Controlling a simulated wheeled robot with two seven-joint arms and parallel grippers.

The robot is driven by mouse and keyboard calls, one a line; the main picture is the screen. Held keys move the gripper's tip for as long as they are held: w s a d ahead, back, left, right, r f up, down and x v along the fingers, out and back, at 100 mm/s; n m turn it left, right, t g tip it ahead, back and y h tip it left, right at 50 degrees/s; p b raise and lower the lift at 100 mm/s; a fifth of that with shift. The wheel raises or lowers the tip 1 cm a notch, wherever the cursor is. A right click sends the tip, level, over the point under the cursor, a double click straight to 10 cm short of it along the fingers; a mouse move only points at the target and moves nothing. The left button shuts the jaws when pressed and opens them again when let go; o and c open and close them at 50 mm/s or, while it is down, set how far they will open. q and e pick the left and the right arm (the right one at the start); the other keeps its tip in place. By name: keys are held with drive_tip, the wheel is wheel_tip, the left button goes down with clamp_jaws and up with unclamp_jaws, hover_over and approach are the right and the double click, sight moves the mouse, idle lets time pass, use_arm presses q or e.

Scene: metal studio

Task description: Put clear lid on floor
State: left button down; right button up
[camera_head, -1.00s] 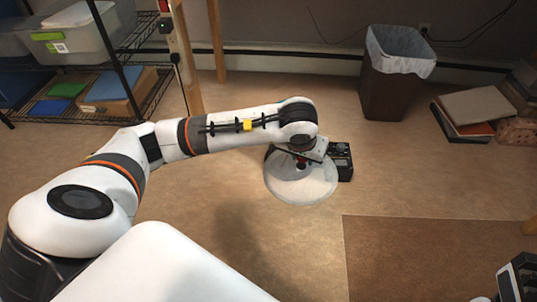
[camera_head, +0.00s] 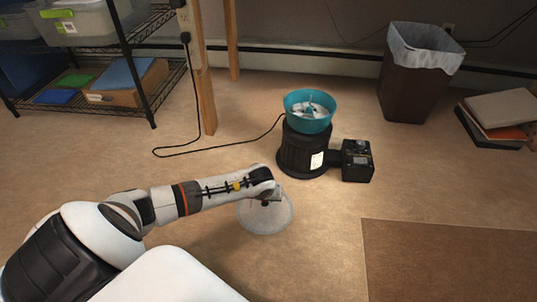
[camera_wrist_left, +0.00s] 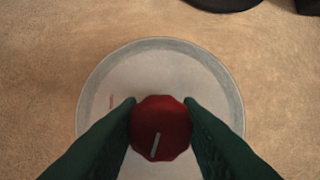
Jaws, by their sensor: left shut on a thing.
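The clear round lid (camera_head: 280,216) shows in the head view below my left wrist, in front of the black machine. In the left wrist view the lid (camera_wrist_left: 100,90) is a pale translucent disc with a red knob (camera_wrist_left: 160,128) at its centre. My left gripper (camera_wrist_left: 160,125) is shut on the red knob, one green finger on each side. In the head view the left gripper (camera_head: 268,197) is mostly hidden by its own wrist. Whether the lid touches the floor cannot be told. My right gripper is not in view.
A black round machine (camera_head: 300,160) with a teal bowl (camera_head: 308,122) on top stands on the floor, with a black control box (camera_head: 357,160) at its right. A cord (camera_head: 215,146) runs left from it. A brown bin (camera_head: 415,88) stands back right. Tan floor around the lid is clear.

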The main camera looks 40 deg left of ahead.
sight(265, 204)
use_arm(q)
wheel_tip(265, 204, down, 5)
drive_tip(key=b, duration=0.3)
drive_tip(key=shift+r, duration=0.25)
drive_tip(key=c, duration=1)
unclamp_jaws()
drive_tip(key=shift+c, duration=0.2)
